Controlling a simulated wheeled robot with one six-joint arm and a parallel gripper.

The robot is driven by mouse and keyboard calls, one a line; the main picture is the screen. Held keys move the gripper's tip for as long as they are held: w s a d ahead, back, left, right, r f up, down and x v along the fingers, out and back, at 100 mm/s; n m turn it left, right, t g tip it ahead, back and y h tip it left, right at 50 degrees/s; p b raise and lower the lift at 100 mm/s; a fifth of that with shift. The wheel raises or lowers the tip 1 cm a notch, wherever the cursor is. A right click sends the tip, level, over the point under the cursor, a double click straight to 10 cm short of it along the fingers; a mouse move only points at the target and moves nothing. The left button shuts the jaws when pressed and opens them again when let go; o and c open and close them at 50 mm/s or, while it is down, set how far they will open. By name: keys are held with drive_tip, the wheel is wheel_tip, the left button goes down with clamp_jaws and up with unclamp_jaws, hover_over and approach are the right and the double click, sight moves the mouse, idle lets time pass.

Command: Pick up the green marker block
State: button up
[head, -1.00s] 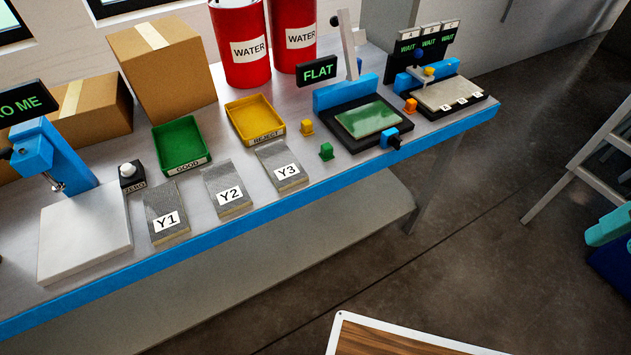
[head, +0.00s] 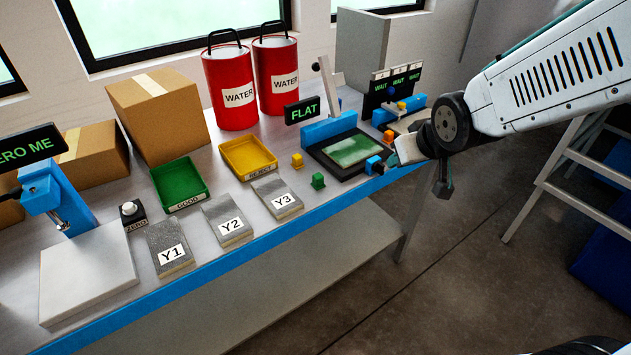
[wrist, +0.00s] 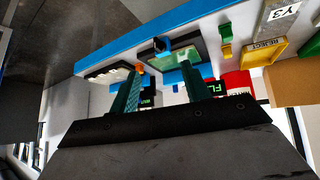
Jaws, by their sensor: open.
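The green marker block (head: 318,181) stands upright on the bench in the head view, between the Y3 plate and the FLAT station. It also shows in the wrist view (wrist: 225,32), at the upper right. My gripper (wrist: 160,68) is open and empty, its two green fingers spread in the wrist view. In the head view my arm reaches in from the right, with the gripper end near the bench's front edge, right of the block and apart from it.
The FLAT station (head: 327,131) with its blue knob lies between block and arm. A yellow block (head: 297,160) stands behind the green one. The Y3 plate (head: 277,196) and yellow REJECT tray (head: 249,157) are to the left. A ladder (head: 560,175) stands at right.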

sight(317, 174)
drive_tip(key=w+a+f+n+t+y, duration=0.1)
drive_tip(key=w+a+f+y, duration=0.1)
drive_tip(key=a, duration=0.3)
drive_tip(key=w+a+f+n+t+y, duration=0.1)
drive_tip(key=w+a+f+y, duration=0.1)
drive_tip(key=a+f, duration=0.3)
drive_tip(key=w+a+f+n+t+y, duration=0.1)
drive_tip(key=w+a+f+y, duration=0.1)
drive_tip(key=a, duration=0.3)
drive_tip(key=shift+w+a+f+n+t, duration=0.1)
drive_tip(key=shift+w+f+n+t, duration=0.1)
drive_tip(key=shift+f, duration=0.25)
drive_tip(key=shift+w+a+f+n+t, duration=0.1)
drive_tip(key=shift+w+f, duration=0.1)
drive_tip(key=shift+f, duration=0.2)
drive_tip(key=shift+w+a+f, duration=0.15)
drive_tip(key=shift+a, duration=0.05)
drive_tip(key=x, duration=0.7)
drive_tip(key=shift+a+f, duration=0.1)
drive_tip(key=shift+f, duration=0.15)
clamp_jaws()
drive_tip(key=shift+r, duration=0.15)
